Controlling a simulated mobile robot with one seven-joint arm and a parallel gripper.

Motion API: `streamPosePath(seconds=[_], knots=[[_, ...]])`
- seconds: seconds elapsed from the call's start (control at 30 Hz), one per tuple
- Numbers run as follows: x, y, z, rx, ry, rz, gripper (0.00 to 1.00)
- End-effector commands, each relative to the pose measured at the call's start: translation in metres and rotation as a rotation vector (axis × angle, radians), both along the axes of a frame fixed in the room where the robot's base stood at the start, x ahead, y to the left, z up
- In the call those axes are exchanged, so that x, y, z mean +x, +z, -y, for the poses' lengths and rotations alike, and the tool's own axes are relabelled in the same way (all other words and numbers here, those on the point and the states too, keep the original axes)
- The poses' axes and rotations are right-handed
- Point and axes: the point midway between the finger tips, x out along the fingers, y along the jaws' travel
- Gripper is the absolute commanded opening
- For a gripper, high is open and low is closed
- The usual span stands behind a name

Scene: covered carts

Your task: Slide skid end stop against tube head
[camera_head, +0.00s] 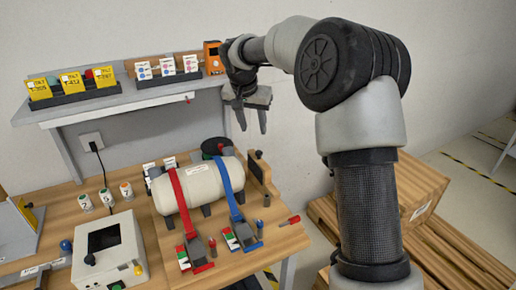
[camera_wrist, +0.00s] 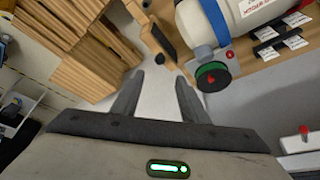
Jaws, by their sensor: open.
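The white tube (camera_head: 200,184) lies on a wooden skid (camera_head: 174,238), under a red strap (camera_head: 183,202) and a blue strap (camera_head: 229,181). The end stop (camera_head: 258,176), a dark upright plate on wood with a black knob, stands off the tube's right head. In the wrist view the end stop (camera_wrist: 158,40) and the tube (camera_wrist: 246,18) show a narrow gap between them. My gripper (camera_head: 252,119) is open and empty, above and behind the end stop. The wrist view shows its fingers (camera_wrist: 158,88) apart, pointing toward the end stop side.
A shelf (camera_head: 130,97) with yellow cards and small bins runs along the wall. A black-and-green reel (camera_wrist: 212,77) stands behind the tube. A white control box (camera_head: 110,250) and several small cups are at left. Wooden pallets and a box (camera_head: 420,190) stand right.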

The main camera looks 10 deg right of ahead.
Motion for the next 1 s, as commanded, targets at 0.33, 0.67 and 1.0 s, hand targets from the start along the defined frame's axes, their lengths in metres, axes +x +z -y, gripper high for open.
streamPosePath(seconds=[0.33, 0.67, 1.0], knots=[[0.026, -0.073, 0.014, 0.001, 0.001, -0.004, 0.4], [0.042, -0.115, 0.022, 0.0, 0.001, -0.001, 0.4], [0.044, -0.121, 0.023, -0.001, 0.002, 0.0, 0.4]])
